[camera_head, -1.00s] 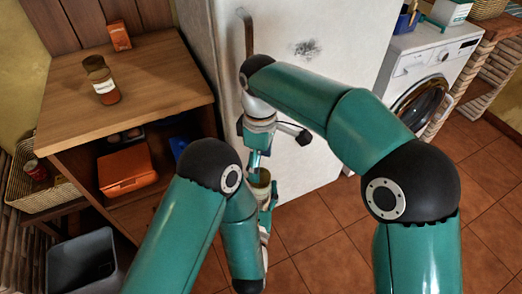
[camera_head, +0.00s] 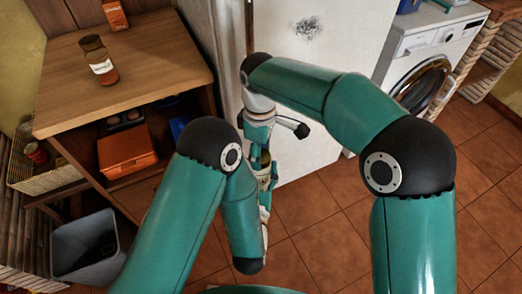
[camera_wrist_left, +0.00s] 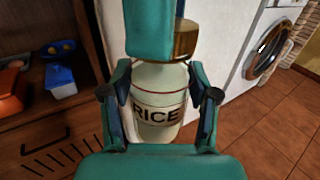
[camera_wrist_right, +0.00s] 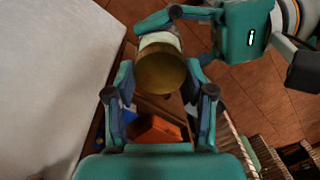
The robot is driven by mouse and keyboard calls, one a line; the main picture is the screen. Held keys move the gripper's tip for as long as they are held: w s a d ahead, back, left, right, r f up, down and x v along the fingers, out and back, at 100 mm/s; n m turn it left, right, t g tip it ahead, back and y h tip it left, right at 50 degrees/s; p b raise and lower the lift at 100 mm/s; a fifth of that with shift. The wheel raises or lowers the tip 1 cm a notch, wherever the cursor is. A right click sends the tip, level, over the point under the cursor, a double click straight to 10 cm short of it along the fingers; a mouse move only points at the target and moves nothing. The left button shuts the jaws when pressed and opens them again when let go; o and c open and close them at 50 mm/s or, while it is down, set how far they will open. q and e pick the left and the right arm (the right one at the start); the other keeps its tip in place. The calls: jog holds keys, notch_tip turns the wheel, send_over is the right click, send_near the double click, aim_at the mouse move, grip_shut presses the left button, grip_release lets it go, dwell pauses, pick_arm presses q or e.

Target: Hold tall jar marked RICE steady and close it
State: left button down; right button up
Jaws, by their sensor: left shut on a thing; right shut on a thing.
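The pale RICE jar (camera_wrist_left: 158,105) stands between the fingers of my left gripper (camera_wrist_left: 158,85), which is shut on its body. A brown-gold lid (camera_wrist_right: 160,72) is at the jar's mouth; its flat top faces the right wrist camera. It also shows at the top of the jar in the left wrist view (camera_wrist_left: 186,40). My right gripper (camera_wrist_right: 160,82) is shut on the lid from above. I cannot tell whether the lid is fully seated or tightened. In the head view the jar and lid (camera_head: 265,158) are small and mostly hidden by my grippers.
A wooden counter (camera_head: 150,75) on the left holds a brown labelled jar (camera_head: 99,62) and an orange box (camera_head: 115,14). An orange container (camera_head: 126,152) sits on its shelf. A grey bin (camera_head: 85,248) stands below. A white fridge (camera_head: 330,60) is close behind; tiled floor on the right is clear.

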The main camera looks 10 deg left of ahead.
jog(key=shift+w+m, duration=0.15)
jog(key=shift+m, duration=0.85)
jog(key=o, duration=1.3)
jog(key=shift+c, duration=0.2)
jog(key=shift+r, duration=0.1)
jog(key=shift+r, duration=2.15)
jog(key=shift+c, duration=0.5)
jog(key=shift+w+r+m, duration=0.15)
jog(key=shift+r+m, duration=1.15)
jog(key=shift+r, duration=0.5)
jog(key=shift+f, duration=0.1)
